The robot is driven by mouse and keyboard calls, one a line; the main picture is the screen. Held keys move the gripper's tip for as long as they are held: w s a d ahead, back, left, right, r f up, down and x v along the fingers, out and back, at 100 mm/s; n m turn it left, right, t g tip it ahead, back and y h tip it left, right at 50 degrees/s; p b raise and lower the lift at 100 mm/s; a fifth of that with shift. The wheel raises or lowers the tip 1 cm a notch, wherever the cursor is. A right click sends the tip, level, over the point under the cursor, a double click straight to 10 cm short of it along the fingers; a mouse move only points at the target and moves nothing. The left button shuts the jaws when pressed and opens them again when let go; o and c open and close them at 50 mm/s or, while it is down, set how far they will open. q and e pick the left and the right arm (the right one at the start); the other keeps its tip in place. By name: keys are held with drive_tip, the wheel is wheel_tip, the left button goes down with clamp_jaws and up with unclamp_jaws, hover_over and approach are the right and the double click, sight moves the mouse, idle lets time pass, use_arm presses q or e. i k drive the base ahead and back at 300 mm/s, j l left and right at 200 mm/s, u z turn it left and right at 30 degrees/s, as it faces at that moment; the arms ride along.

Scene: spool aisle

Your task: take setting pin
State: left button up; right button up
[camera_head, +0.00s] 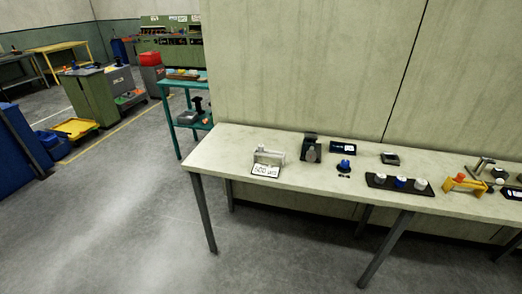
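Neither of my grippers is in view. I cannot tell for sure which small item is the setting pin. On the pale workbench (225,152), a grey bracket-like fixture (270,156) stands behind a white card (265,170) that appears to read 500 µm. A blue knob-shaped piece (345,163) stands near the bench middle with a small black part at its foot. A black strip (372,180) carries white and blue capped pieces (400,182). A yellow fixture (470,186) with an orange top is farther right.
A black device with a round grey face (311,153), a dark display (343,147) and a small black box (390,158) stand along the bench's back. More items crowd its right end. A wall rises behind. A teal cart (173,113) stands left. Grey floor (120,220) in front is clear.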

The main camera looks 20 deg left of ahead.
sight(260, 149)
drive_tip(key=i+j+z, duration=0.1)
drive_tip(key=j, duration=0.25)
drive_tip(key=i+j, duration=0.25)
drive_tip(key=j, duration=0.15)
drive_tip(key=i+j+z, duration=0.15)
drive_tip(key=j, duration=0.25)
drive_tip(key=i+j+z, duration=0.1)
drive_tip(key=j, duration=0.3)
drive_tip(key=i+j, duration=0.15)
drive_tip(key=j, duration=0.25)
drive_tip(key=i+j+z, duration=0.15)
drive_tip(key=j, duration=0.25)
